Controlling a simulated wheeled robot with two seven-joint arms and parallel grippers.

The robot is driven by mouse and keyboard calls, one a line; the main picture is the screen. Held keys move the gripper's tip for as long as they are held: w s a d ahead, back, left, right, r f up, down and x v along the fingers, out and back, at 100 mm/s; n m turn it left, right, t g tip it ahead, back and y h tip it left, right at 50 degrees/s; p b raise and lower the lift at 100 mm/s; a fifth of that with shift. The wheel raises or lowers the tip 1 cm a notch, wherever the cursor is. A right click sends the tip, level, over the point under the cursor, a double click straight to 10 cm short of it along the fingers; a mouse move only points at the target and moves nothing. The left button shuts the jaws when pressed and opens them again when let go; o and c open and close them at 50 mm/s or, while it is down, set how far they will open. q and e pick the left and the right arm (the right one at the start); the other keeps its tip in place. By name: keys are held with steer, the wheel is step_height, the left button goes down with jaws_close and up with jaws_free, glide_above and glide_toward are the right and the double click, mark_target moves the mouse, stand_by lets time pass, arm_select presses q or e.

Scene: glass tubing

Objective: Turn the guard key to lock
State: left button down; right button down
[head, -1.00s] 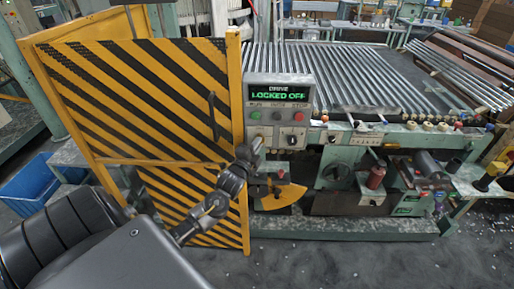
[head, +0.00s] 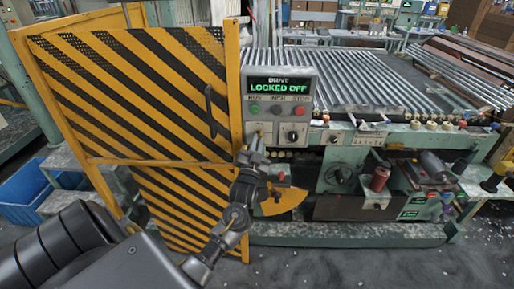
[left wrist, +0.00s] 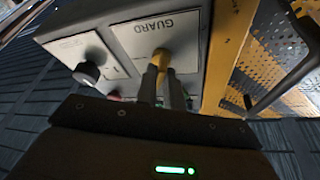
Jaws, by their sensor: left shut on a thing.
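The guard key, a small yellow key in the switch plate labelled GUARD, shows in the left wrist view (left wrist: 161,56). My left gripper (left wrist: 163,82) is shut on the key, one finger on each side. In the head view my left gripper (head: 258,139) reaches up to the lower left of the box and hides most of the key. The display (head: 279,87) reads "DRIVE LOCKED OFF" in green. The exact angle of the key is hard to tell. My right gripper is out of view.
A black knob (head: 292,137) sits right of the key, below green, grey and red buttons. The yellow-black striped guard gate (head: 150,110), with a dark handle, stands close on the left. The roller bed of glass tubes (head: 370,75) lies behind.

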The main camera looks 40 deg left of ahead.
arm_select(q)
steer(key=shift+w+d+f+n+g+y+b, duration=0.1)
steer(key=shift+n+g+y+b, duration=0.3)
steer(key=shift+n, duration=0.8)
steer(key=shift+d+r+n+g+y+b, duration=0.15)
steer(key=shift+n+y+b, duration=0.2)
steer(key=shift+n+y, duration=0.65)
steer(key=shift+w+a+f+n+g+y+b, duration=0.15)
steer(key=shift+n+g+y+b, duration=0.2)
steer(key=shift+n, duration=1.05)
steer(key=shift+s+d+n+y, duration=0.1)
steer(key=shift+n+y, duration=0.15)
steer(key=shift+n, duration=0.15)
steer(key=c, duration=1.5)
jaws_free()
